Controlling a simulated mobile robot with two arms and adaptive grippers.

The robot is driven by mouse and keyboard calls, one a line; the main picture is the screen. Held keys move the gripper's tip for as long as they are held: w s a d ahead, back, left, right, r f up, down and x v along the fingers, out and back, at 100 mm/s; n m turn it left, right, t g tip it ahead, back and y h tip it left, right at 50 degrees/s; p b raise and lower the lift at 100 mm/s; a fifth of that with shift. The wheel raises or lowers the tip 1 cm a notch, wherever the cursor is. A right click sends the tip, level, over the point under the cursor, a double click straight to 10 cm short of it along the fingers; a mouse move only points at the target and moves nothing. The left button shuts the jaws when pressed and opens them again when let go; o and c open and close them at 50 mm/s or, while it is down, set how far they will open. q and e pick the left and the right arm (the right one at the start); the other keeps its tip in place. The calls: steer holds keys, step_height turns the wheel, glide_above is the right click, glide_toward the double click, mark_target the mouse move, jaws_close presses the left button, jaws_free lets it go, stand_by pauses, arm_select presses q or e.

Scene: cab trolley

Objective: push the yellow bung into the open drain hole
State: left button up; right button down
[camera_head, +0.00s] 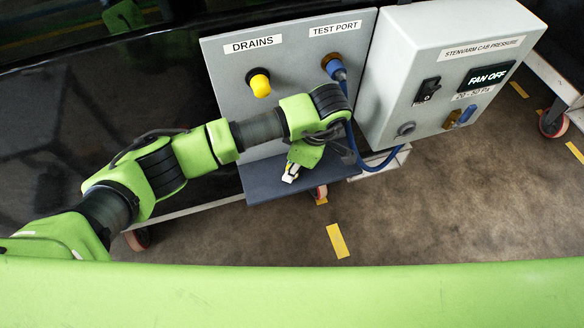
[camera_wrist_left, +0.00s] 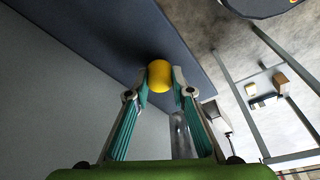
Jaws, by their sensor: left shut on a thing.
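My left gripper (camera_head: 291,172) is above the dark blue shelf (camera_head: 258,188) at the foot of the grey panel (camera_head: 228,82). In the left wrist view its fingers (camera_wrist_left: 160,88) are shut on the yellow bung (camera_wrist_left: 159,75), which shows as a round yellow end between the fingertips. A second yellow bung (camera_head: 260,84) sits in a black ring on the panel under the DRAINS label. I see no open drain hole; my left arm covers the lower panel. My right gripper is not in view.
A blue connector (camera_head: 337,69) is at the TEST PORT, and its blue hose (camera_head: 374,164) loops beside my wrist. The grey control box (camera_head: 440,65) stands to the right, its display reading FAN OFF. A clear cylinder (camera_wrist_left: 180,135) shows beside the fingers in the wrist view.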

arm_select(q)
steer(key=shift+w+r, duration=0.1)
steer(key=shift+r, duration=0.4)
steer(key=s+d+r+b, duration=0.1)
steer(key=s+r, duration=1.1)
steer(key=s, duration=0.2)
steer(key=w+a+r+m+t+h, duration=0.1)
steer(key=w+a+r+m, duration=0.3)
steer(key=a+m, duration=0.3)
steer(key=w+a+r+m+t+h, duration=0.1)
steer(key=w+a+r+m+h, duration=0.1)
steer(key=a+m, duration=0.5)
steer(key=shift+w+a+r+m, duration=0.4)
steer(key=shift+w+a+r, duration=0.55)
steer(key=shift+a, duration=1.95)
steer(key=shift+s+a, duration=0.1)
